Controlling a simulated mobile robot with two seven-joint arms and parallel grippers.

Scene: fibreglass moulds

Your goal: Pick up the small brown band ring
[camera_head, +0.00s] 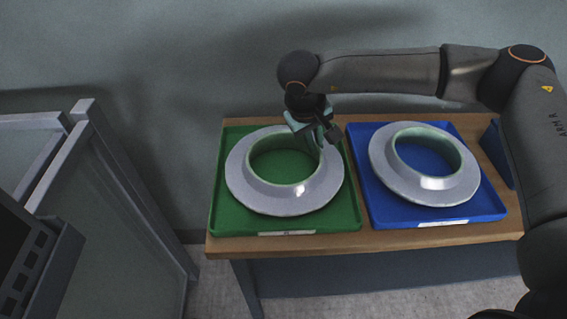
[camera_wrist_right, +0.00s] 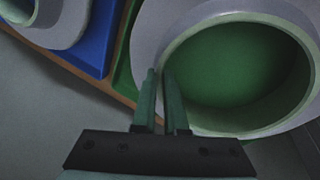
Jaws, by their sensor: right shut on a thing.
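A grey flanged ring (camera_head: 240,190) with a raised collar and pale green inner wall lies flat in the green tray (camera_head: 225,226). A similar grey ring (camera_head: 385,175) lies in the blue tray (camera_head: 385,215). No ring looks brown in these views. My right gripper (camera_head: 319,146) is at the upper right of the green-tray ring, pointing down. In the right wrist view its fingers (camera_wrist_right: 161,76) are close together at the collar's rim (camera_wrist_right: 200,128), shut on that ring's wall. The exact contact is partly hidden. My left gripper is not in view.
Both trays stand side by side on a wooden-topped table (camera_head: 400,238) against a grey wall. A dark blue box (camera_head: 497,150) stands at the table's right end. A grey metal frame (camera_head: 110,200) stands left of the table, with floor between.

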